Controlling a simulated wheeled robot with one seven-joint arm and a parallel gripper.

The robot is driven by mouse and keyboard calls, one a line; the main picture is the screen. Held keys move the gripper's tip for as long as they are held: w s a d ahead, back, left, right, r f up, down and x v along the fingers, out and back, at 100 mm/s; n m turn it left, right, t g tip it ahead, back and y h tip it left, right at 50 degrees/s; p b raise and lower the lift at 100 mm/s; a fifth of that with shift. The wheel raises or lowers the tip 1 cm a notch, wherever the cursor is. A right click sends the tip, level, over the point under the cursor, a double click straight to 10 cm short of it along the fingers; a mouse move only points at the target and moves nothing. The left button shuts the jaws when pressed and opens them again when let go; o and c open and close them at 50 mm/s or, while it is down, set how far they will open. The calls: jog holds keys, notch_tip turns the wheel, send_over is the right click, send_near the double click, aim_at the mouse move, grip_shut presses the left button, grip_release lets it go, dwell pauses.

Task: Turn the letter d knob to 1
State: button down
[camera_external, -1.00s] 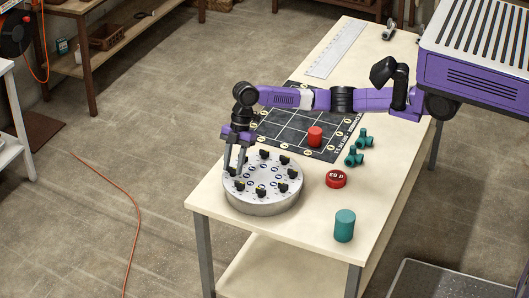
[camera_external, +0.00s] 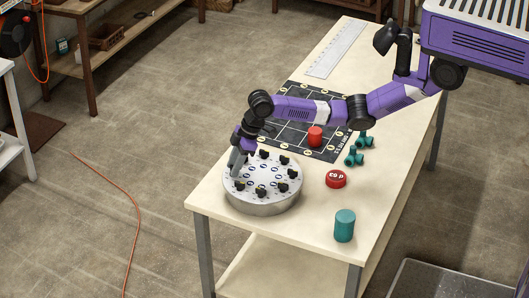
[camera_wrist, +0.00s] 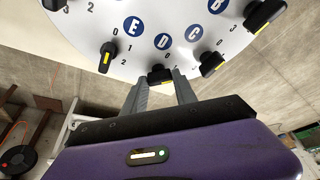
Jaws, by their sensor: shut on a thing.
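The round pale dial plate (camera_external: 262,204) stands on the table with several black knobs around its rim. My gripper (camera_wrist: 160,85) is shut on this knob, one finger on each side. In the external view, my gripper (camera_external: 236,172) is down at the plate's left rim and hides the knob. The small numerals beside the D knob are too partly covered to read its setting.
The E knob (camera_wrist: 106,57) and C knob (camera_wrist: 211,64) stand close on either side. The table's front left corner is clear.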

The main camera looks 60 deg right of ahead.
jog(key=shift+s+m+t+h+p, duration=0.1)
jog(key=shift+m+t+h+p, duration=0.2)
jog(key=shift+m+p, duration=0.7)
jog(key=shift+m, duration=0.3)
jog(key=c, duration=1)
grip_release()
jog(key=v, duration=0.7)
jog(key=shift+r+b, duration=0.35)
jog(key=shift+r, duration=0.05)
jog(key=shift+s, duration=0.1)
